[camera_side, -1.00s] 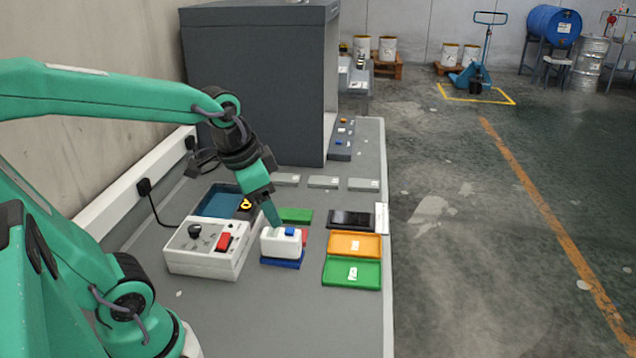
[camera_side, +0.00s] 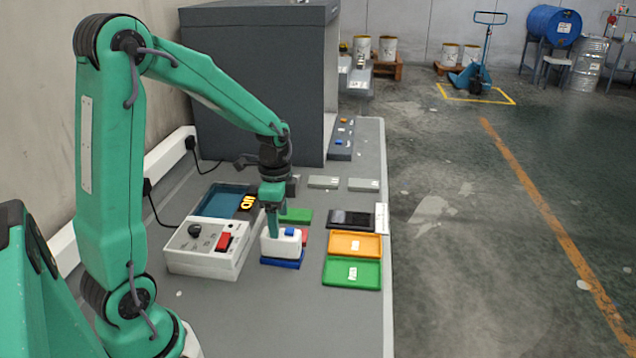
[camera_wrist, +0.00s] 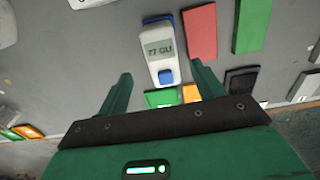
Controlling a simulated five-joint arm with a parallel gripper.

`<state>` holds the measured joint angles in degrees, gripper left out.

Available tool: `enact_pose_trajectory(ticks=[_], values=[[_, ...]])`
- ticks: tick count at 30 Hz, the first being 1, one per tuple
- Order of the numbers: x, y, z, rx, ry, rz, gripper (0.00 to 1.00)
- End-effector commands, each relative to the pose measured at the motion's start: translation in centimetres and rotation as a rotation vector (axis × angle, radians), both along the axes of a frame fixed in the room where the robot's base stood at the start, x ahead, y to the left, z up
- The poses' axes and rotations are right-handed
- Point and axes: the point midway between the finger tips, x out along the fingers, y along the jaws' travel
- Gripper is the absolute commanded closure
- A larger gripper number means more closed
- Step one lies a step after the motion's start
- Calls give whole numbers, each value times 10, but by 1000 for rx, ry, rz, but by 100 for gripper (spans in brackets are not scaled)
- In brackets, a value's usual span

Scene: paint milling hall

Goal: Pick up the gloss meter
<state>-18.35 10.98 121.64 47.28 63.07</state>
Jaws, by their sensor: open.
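The gloss meter (camera_side: 274,246) is a white block with a blue button, standing on a blue pad (camera_side: 284,264) on the grey bench. In the wrist view the gloss meter (camera_wrist: 157,45) shows a display reading "77 GU" and its blue button faces my gripper. My gripper (camera_side: 271,230) points down at the meter in the side view, its fingers partly overlapping the meter's far left side. In the wrist view my gripper (camera_wrist: 163,84) is open and empty, with one finger on each side of the meter's near end. Whether the fingers touch it I cannot tell.
A white control box (camera_side: 208,250) with a red switch stands close left of the meter. A red pad (camera_wrist: 200,33) and a green pad (camera_wrist: 252,25) lie beside it. Orange (camera_side: 354,246) and green (camera_side: 351,273) trays lie to the right. The front of the bench is clear.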

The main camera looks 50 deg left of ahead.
Motion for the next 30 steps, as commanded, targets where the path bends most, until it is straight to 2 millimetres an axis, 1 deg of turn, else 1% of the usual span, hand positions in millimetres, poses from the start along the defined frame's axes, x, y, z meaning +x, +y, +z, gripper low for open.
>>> enact_pose_trajectory(ticks=[7,15,25,30], values=[[1,1,-3,-1,2,-6,33],[1,1,-23,-1,4,-5,33],[1,1,-30,-1,3,-5,33],[1,1,-43,-2,5,-5,33]])
